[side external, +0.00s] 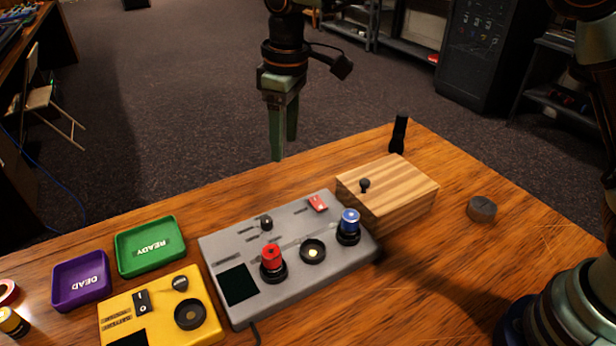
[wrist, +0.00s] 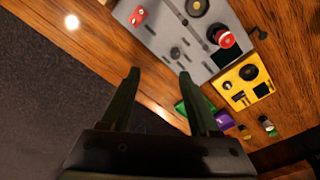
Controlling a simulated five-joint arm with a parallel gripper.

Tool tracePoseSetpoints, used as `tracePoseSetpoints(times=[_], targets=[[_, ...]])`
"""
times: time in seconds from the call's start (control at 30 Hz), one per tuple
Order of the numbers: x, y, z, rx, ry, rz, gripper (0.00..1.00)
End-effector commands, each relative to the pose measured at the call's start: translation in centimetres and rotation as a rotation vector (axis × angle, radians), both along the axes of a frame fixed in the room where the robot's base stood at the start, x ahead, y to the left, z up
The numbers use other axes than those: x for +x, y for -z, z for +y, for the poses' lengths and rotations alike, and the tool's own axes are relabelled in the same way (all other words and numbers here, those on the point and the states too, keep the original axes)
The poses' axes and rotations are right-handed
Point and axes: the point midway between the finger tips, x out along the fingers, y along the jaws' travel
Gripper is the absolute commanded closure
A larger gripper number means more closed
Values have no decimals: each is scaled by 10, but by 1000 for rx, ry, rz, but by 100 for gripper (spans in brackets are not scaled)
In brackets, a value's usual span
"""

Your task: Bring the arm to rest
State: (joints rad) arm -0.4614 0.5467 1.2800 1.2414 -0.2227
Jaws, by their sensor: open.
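My gripper (side external: 282,140) hangs pointing down above the far edge of the wooden desk (side external: 440,255) in the side external view. Its two green fingers are apart with nothing between them. In the wrist view my gripper (wrist: 158,78) also shows two spread, empty fingers, with the desk edge and dark carpet below. It is clear of the grey mixing box (side external: 290,285), which lies nearer the side camera. A red knob (side external: 271,258) and a blue knob (side external: 349,222) stand on that box.
A yellow box (side external: 205,331), a green READY tray (side external: 123,265) and a purple DEAD tray (side external: 58,293) sit at left. A wooden box (side external: 415,188), a black upright object (side external: 399,132) and a grey round piece (side external: 482,209) are at right. The air around my gripper is clear.

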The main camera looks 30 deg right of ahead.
Motion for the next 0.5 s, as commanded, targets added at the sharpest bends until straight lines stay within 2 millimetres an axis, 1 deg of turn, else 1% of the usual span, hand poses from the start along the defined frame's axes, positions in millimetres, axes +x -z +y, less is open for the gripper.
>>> tracePoseSetpoints(times=[0.03,0.2,0.33,0.5], targets=[[-4,-15,-17,12,39,-22,38],[-22,-46,-67,44,158,-87,38],[-43,-62,-103,68,249,-139,38],[-75,-74,-145,96,364,-208,38]])
